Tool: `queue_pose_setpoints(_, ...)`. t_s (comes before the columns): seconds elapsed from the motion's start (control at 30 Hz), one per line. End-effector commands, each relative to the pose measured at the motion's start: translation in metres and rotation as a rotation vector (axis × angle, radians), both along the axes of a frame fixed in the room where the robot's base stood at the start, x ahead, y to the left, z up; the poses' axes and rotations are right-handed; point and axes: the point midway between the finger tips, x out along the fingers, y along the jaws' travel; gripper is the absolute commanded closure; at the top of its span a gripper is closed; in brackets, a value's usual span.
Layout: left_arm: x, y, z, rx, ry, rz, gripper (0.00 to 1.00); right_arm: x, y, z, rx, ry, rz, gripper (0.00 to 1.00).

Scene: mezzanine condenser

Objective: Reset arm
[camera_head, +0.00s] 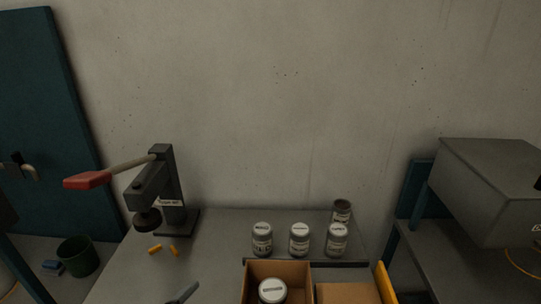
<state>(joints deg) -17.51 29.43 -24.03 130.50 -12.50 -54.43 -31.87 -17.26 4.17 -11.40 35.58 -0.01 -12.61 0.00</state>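A grey pointed shape (183,293) rises at the bottom edge, over the front left of the table. It looks like the tip of my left gripper, but most of it is cut off by the frame, so its opening and anything held are hidden. My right gripper is not in view. A dark hand press (166,188) with a raised lever and red grip (87,180) stands at the table's back left. The grey shape is apart from the press.
Two yellow pieces (155,249) lie before the press on the grey table (215,240). Several labelled jars (299,239) stand at the back right. A cardboard box (247,285) holds another jar (272,290). A grey machine (490,185) stands right; a green bin (78,256) stands left.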

Motion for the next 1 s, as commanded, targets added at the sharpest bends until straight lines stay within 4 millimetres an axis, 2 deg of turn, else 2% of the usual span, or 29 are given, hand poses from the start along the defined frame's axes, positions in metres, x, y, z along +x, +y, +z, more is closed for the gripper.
queue_pose_setpoints(0.03, -0.016, 0.004, -0.008, -0.110, 0.088, 0.128, 0.00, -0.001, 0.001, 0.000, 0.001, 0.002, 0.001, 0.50)
queue_pose_setpoints(0.2, -0.067, 0.017, -0.029, -0.368, 0.333, 0.490, 0.00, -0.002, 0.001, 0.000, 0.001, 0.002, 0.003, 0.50)
queue_pose_setpoints(0.5, -0.155, 0.021, -0.047, -0.634, 0.651, 0.983, 0.00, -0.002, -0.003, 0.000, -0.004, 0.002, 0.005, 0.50)
queue_pose_setpoints(0.57, -0.147, 0.021, -0.067, -0.616, 0.645, 0.965, 0.00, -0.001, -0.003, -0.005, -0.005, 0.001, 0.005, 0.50)
queue_pose_setpoints(0.77, -0.140, 0.020, -0.122, -0.600, 0.661, 0.966, 0.00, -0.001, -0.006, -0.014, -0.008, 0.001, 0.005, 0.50)
queue_pose_setpoints(0.87, -0.139, 0.019, -0.155, -0.592, 0.673, 0.967, 0.00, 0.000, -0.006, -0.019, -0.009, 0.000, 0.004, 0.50)
queue_pose_setpoints(1.0, -0.143, 0.019, -0.211, -0.578, 0.693, 0.971, 0.00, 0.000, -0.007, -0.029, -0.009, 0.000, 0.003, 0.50)
